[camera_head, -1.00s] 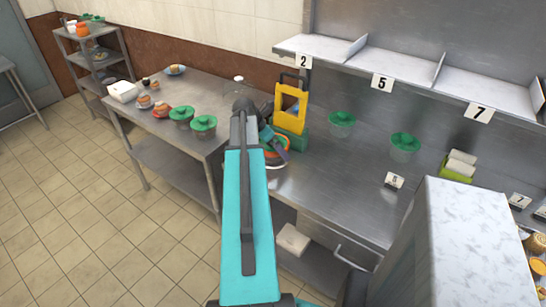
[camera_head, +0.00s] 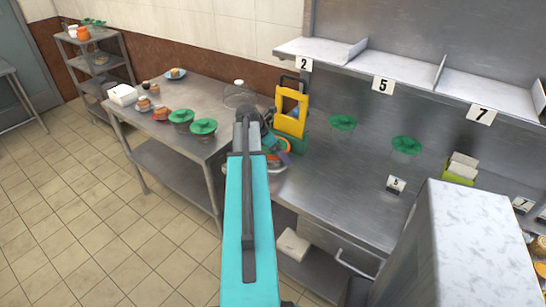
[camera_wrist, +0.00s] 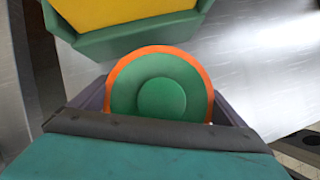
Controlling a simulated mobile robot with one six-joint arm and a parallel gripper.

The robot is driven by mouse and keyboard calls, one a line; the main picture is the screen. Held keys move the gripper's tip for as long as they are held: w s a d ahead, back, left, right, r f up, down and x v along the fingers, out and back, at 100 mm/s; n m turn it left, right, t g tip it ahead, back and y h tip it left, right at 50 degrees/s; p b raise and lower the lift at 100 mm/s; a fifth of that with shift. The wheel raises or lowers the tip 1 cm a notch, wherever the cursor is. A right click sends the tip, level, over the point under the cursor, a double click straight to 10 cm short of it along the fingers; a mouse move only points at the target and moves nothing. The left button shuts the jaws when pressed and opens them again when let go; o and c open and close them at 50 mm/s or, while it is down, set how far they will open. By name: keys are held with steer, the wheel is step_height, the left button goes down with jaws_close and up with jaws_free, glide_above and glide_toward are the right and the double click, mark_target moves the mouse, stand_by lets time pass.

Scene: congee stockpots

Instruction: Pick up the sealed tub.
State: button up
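A round tub with a green lid and an orange rim (camera_wrist: 160,95) lies in front of my wrist in the wrist view. In the head view its orange edge (camera_head: 271,152) shows past the end of my arm, beside the yellow and green stand. My gripper (camera_head: 278,154) is at the tub. In the wrist view its purple fingers (camera_wrist: 160,100) stand apart, one on each side of the tub. The finger tips and the tub's lower part are hidden, so firm contact does not show.
The yellow and green stand (camera_head: 291,112) is close behind the tub. More green-lidded tubs (camera_head: 181,116) are on the left table. A numbered shelf (camera_head: 400,75) hangs above.

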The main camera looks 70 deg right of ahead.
steer(key=c, duration=0.4)
steer(key=shift+r, duration=0.15)
steer(key=shift+r+b, duration=0.45)
steer(key=shift+r, duration=0.9)
steer(key=shift+a+r, duration=0.1)
steer(key=shift+r, duration=0.2)
steer(key=a, duration=0.4)
steer(key=s+a+b, duration=0.1)
steer(key=a, duration=0.3)
steer(key=a+r+b, duration=0.1)
steer(key=a, duration=0.4)
steer(key=shift+s, duration=0.35)
steer(key=shift+b, duration=0.85)
steer(key=shift+b, duration=0.35)
steer(key=b, duration=0.3)
steer(key=shift+a, duration=0.3)
steer(key=a+b, duration=0.1)
steer(key=b, duration=0.4)
steer(key=shift+a, duration=0.15)
